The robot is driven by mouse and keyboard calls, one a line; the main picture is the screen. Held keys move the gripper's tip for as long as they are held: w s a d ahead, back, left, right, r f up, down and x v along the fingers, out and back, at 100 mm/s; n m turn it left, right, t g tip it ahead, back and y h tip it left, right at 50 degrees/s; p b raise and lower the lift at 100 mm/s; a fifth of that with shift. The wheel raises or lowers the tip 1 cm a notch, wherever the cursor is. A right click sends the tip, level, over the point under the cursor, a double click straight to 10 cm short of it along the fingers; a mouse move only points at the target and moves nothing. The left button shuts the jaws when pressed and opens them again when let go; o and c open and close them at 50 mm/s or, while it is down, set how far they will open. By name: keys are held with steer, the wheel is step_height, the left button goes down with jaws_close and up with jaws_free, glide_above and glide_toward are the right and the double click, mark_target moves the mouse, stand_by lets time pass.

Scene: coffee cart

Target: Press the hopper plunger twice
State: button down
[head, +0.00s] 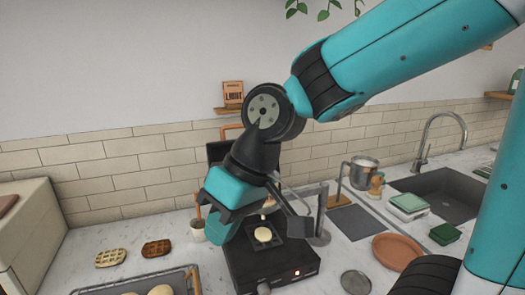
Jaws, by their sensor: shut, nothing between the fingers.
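My gripper (250,198) hangs in the middle of the head view, pointing down over the black waffle iron (272,264). It is shut and empty, though its fingertips are hard to make out. A grey upright stand (323,208) with a round base rises just right of the gripper, at the iron's back right. A small tan knob-like piece (268,204) shows beneath the gripper. I cannot tell whether it belongs to the hopper. The hopper and its plunger are not clearly seen, and my gripper covers that area. A pale round blob (263,234) shows on the iron's dark plate.
Two waffles (134,252) lie on the counter at left. A wire-rimmed tray (135,283) is at the front left. A metal pot (361,172), a terracotta plate (397,251), green containers (409,203) and a sink (448,192) are at right. A grey disc (356,282) lies in front.

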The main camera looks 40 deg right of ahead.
steer(key=w+d+r+m+t+h+p, duration=0.1)
steer(key=w+d+r+m+t+p, duration=0.2)
steer(key=w+d, duration=0.7)
steer(key=w+d+r+m+t+p, duration=0.3)
steer(key=w+d+r+m+p, duration=0.2)
steer(key=w+d, duration=0.5)
steer(key=d+r+m, duration=0.1)
steer(key=d+r, duration=0.1)
steer(key=d, duration=0.1)
steer(key=shift+r+m+t+h, duration=0.2)
steer(key=shift+m+t+h, duration=0.1)
steer(key=shift+t+h, duration=0.1)
step_height(320, 180, down, 9)
steer(key=b, duration=0.7)
steer(key=shift+r, duration=0.1)
steer(key=shift+f+b, duration=0.3)
steer(key=shift+f, duration=0.1)
